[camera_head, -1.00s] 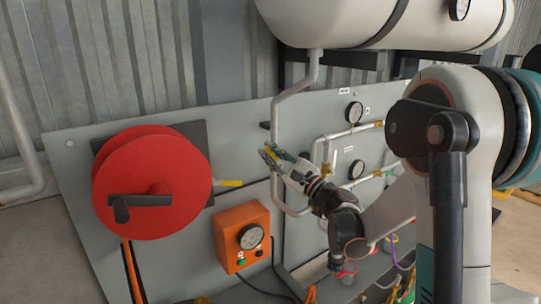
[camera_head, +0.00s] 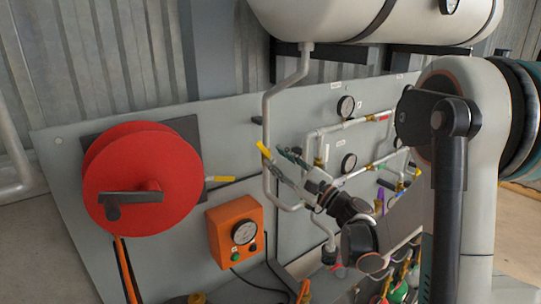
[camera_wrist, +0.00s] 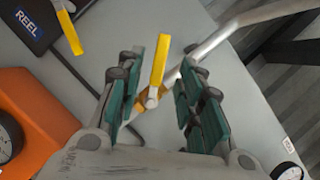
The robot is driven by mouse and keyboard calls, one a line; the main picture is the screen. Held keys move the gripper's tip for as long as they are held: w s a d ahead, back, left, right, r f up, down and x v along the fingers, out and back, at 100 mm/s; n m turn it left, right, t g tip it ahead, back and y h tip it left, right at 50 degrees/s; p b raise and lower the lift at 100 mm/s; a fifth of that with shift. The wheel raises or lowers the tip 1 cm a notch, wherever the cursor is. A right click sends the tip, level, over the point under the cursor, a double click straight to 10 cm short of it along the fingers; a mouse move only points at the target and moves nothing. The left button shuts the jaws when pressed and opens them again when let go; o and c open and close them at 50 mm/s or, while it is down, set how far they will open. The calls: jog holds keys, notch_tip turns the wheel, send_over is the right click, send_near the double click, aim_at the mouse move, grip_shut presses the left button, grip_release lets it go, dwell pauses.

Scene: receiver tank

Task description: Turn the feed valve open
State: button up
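A yellow lever handle (camera_head: 263,150) sits on the vertical grey pipe at the panel; no name is readable beside it. In the wrist view the yellow lever (camera_wrist: 160,60) stands upright between my fingers, with its pivot (camera_wrist: 152,98) on the pipe. My gripper (camera_head: 283,163) is open, and its green-padded fingers (camera_wrist: 160,95) lie on both sides of the lever with visible gaps. In the wrist view neither finger appears to touch it. A second yellow lever (camera_head: 220,179) points sideways beside the red reel; it also shows in the wrist view (camera_wrist: 70,32).
The red reel (camera_head: 145,185) and orange gauge box (camera_head: 236,228) are left of my gripper. Gauges and branching pipes (camera_head: 345,124) are to its right. The white tank (camera_head: 350,20) hangs above. Hoses and coloured fittings crowd below right.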

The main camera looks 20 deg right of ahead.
jog(key=shift+s+d+f, duration=0.2)
jog(key=shift+s+d, duration=0.15)
jog(key=shift+s, duration=0.25)
